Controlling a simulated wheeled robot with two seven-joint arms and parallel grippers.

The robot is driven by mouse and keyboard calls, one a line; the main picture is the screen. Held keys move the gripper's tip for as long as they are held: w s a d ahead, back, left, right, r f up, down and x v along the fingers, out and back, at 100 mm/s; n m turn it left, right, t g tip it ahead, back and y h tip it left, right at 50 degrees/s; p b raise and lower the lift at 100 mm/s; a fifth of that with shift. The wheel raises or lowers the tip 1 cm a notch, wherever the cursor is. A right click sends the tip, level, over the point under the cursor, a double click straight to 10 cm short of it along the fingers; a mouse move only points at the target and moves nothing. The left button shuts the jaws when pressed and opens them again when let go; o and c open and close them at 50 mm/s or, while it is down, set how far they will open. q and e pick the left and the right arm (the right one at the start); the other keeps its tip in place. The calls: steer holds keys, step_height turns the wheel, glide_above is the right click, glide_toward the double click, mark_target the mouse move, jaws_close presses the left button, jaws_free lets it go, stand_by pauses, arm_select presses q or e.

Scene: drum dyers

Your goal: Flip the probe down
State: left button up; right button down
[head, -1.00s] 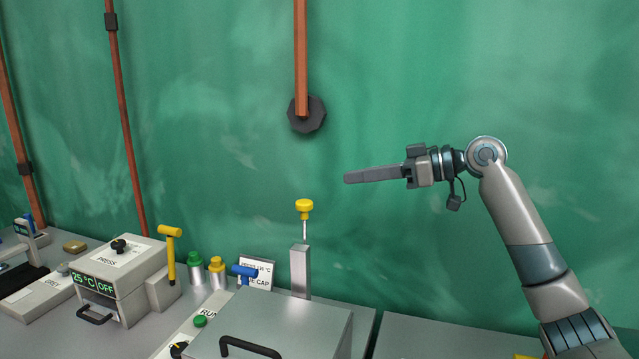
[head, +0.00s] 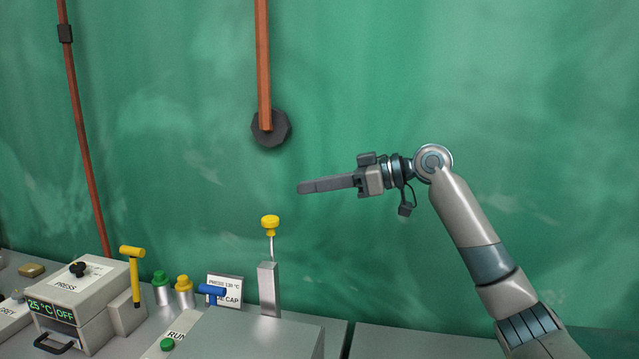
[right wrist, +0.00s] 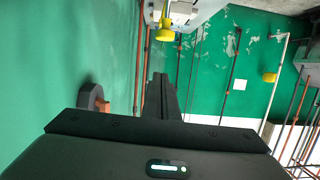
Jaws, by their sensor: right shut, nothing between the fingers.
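A thin upright rod with a yellow knob (head: 270,224), which looks like the probe, rises from a grey metal post (head: 268,290) on a grey machine box (head: 255,335). The yellow knob also shows at the top of the right wrist view (right wrist: 165,29). My right gripper (head: 302,187) is shut and empty. It points left in the head view, above and a little right of the knob, with a clear gap. Its dark fingers also show in the right wrist view (right wrist: 160,92). My left gripper is not in view.
Left of the post stand a blue-handled valve (head: 212,291), yellow-capped (head: 184,287) and green-capped (head: 161,285) bottles, a yellow T-handle (head: 133,253) and a press box (head: 75,285) reading 25 °C OFF. A green wall (head: 350,80) is behind. The air around the knob looks free.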

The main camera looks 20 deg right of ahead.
steer(key=w+a+f+p, duration=0.3)
steer(key=a+f+p, duration=0.2)
steer(key=a+f, duration=0.1)
steer(key=shift+w, duration=0.4)
steer(key=shift+d, duration=0.1)
step_height(320, 180, down, 6)
steer(key=b, duration=0.5)
steer(key=shift+s+f, duration=0.1)
steer(key=shift+f, duration=0.05)
stand_by(0.4)
